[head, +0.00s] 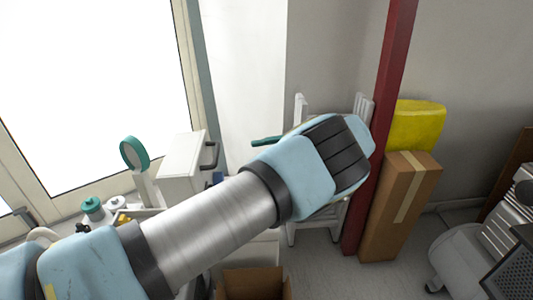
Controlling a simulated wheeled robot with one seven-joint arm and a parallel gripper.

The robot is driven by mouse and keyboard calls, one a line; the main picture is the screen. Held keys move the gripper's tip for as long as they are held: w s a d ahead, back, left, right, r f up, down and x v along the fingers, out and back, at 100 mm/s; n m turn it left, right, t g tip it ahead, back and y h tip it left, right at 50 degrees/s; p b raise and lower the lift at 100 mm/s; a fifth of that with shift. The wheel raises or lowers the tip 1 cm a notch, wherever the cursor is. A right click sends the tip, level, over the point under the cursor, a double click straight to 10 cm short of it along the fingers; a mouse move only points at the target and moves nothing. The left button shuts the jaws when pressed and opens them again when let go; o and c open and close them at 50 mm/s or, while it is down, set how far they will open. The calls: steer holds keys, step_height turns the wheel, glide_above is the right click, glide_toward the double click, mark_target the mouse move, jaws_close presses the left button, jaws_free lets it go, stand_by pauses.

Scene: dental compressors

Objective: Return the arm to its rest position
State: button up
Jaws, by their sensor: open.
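My arm (212,222) reaches from the lower left corner up to the middle of the head view. It shows light blue joint covers, a silver tube and dark bands. A blue joint with black ribbed panels (335,152) is the farthest part that I can see. My gripper is not visible; the links beyond that joint are hidden or out of the picture.
A red post (385,110), a tall cardboard box (400,205) and a yellow object (418,125) stand right of the arm. A white cabinet (182,165) and a green-rimmed round item (134,153) are behind it. An open carton (252,284) is below. Grey machinery (468,250) stands lower right.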

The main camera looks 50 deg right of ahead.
steer(key=shift+s+d, duration=0.3)
steer(key=shift+r, duration=0.1)
stand_by(0.3)
